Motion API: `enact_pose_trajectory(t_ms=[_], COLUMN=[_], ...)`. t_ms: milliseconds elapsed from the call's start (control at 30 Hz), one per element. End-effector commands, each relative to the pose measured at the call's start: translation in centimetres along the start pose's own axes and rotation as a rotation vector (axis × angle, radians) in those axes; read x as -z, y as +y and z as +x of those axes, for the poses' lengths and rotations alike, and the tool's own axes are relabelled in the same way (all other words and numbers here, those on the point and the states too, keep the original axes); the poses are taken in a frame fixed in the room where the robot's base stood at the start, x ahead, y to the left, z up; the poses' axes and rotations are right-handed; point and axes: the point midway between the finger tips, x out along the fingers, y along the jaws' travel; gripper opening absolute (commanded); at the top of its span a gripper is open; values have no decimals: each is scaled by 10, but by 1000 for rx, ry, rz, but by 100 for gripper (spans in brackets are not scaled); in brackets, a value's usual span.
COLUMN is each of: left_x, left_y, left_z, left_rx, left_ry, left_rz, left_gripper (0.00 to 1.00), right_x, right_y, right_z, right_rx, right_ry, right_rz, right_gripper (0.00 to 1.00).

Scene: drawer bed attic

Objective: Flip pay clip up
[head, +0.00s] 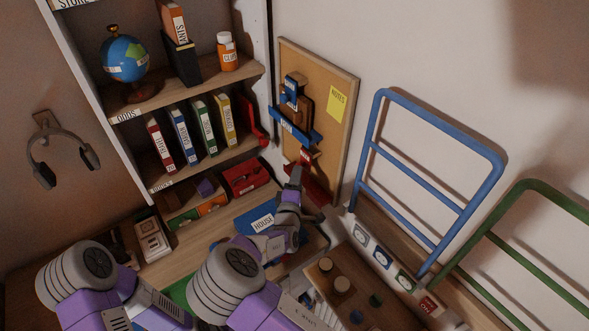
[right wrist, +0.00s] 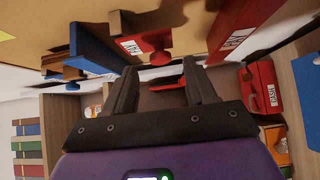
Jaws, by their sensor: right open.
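A small red clip (head: 305,155) with a pale label sits low on the cork board, below a blue clip (head: 296,130). In the right wrist view the red clip (right wrist: 150,42) shows a label that seems to read PAY, with a round red knob. A larger red piece (right wrist: 238,36) with a similar label is to its right; in the head view a red piece (head: 318,190) shows below the clip. My right gripper (right wrist: 162,82) is open, its fingers apart and nothing held between them, close to the clip. My left gripper is out of view; only the left arm shows.
The cork board (head: 346,78) carries a yellow note (head: 337,106). Shelves with books and a globe (head: 125,58) stand left. A blue HOUSE item (head: 262,219) lies on the desk beside my right arm. A blue rail frame (head: 437,90) stands right.

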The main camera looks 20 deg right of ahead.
Motion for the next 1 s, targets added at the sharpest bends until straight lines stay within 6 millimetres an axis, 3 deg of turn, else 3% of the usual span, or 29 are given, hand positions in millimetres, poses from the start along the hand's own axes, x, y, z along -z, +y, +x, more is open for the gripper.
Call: enact_pose_trajectory(t_ms=[100,300,633,1000], left_x=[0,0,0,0], left_y=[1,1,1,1], left_z=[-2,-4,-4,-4], left_rx=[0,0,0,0], left_ry=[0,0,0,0], left_rz=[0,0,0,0], left_gripper=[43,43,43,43], right_x=[1,2,2,2], right_y=[0,0,0,0], right_z=[20,39,42,42], right_rx=[0,1,1,0], right_ry=[2,3,5,5], right_rz=[-1,-2,-3,-3], right_gripper=[56,56,56,1])
